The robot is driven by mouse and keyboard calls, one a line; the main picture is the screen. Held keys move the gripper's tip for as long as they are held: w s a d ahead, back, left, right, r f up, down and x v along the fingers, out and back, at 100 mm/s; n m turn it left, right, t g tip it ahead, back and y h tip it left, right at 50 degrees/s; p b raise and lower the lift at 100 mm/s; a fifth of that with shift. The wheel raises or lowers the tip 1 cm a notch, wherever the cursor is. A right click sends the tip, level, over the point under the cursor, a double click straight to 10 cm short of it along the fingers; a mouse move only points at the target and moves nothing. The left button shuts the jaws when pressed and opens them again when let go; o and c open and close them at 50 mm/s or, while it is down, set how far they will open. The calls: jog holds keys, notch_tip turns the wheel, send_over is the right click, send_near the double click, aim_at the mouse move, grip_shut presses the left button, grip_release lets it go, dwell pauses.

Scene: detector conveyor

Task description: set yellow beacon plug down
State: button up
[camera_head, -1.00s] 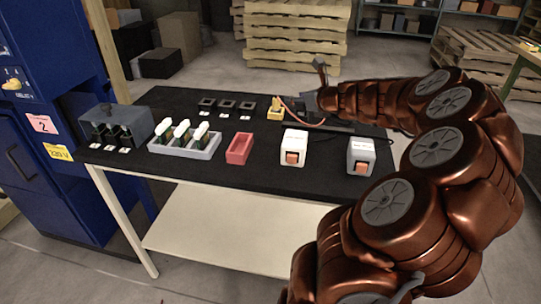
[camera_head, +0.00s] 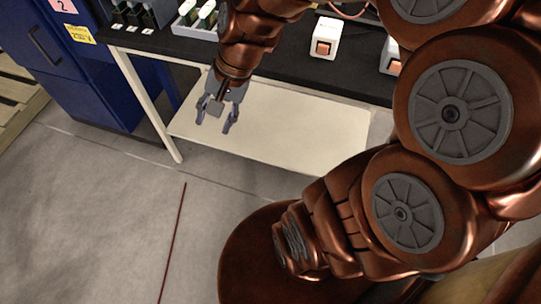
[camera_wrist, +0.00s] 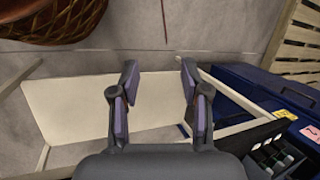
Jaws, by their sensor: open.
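The yellow beacon plug is not seen in either current view; the back of the table top lies outside the head view. My gripper (camera_head: 214,123) points down in front of the table's front edge, above the pale lower shelf (camera_head: 310,138). Its fingers are spread and empty. In the wrist view my gripper (camera_wrist: 158,72) also shows two parted fingers with only the shelf and floor between and beyond them.
The black table top (camera_head: 283,66) holds a white box with an orange switch (camera_head: 324,38), a similar box at right and a pale tray (camera_head: 184,29). A blue cabinet (camera_head: 75,75) stands at left. Open floor (camera_head: 100,200) lies in front.

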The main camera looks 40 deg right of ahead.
jog(key=s+d+f+n+g+h, duration=0.1)
jog(key=s+n+g+h, duration=0.1)
jog(key=s+n, duration=0.2)
jog(key=s+d+f+n+g+h, duration=0.1)
jog(key=s+n, duration=0.4)
jog(key=s, duration=0.6)
jog(key=shift+d+f+g+h, duration=0.45)
jog(key=shift+g+h, duration=0.25)
jog(key=shift+h, duration=0.1)
